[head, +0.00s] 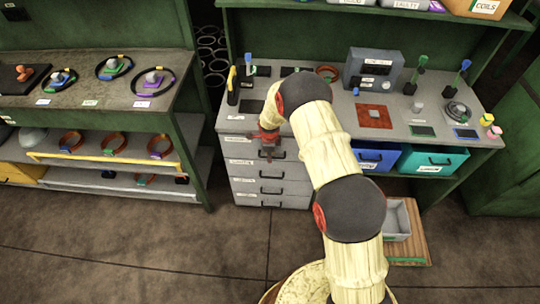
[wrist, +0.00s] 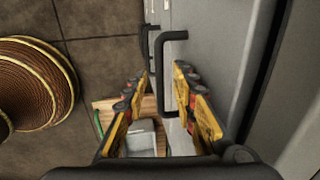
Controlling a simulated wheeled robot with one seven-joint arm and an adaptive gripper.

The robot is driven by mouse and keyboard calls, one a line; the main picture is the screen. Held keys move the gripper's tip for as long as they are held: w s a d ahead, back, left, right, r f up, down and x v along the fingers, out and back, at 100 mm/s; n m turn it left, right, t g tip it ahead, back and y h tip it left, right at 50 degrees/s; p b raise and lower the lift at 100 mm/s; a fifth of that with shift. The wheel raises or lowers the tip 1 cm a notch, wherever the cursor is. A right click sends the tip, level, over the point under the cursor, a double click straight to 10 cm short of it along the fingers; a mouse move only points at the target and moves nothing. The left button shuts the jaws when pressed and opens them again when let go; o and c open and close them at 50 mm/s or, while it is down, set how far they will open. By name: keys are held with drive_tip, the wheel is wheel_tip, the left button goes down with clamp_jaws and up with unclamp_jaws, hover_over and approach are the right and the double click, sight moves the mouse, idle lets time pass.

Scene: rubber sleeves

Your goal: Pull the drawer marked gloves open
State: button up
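A grey drawer stack (head: 290,188) stands under the left end of the workbench, with black bar handles and small white labels. The labels are too small to read, so I cannot tell which drawer is marked gloves. My gripper (head: 267,139) is in front of the top of the stack, partly covering the upper drawer front. In the wrist view my gripper (wrist: 157,92) is open, fingers apart. The drawers look closed.
The workbench top (head: 330,128) above holds tools and a grey box. A blue bin (head: 375,158) and a teal bin (head: 432,160) sit right of the drawers. A grey tray (head: 397,220) on a wooden board lies on the floor. The floor before the drawers is clear.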

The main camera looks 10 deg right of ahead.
drive_tip(key=shift+c, duration=1)
clamp_jaws()
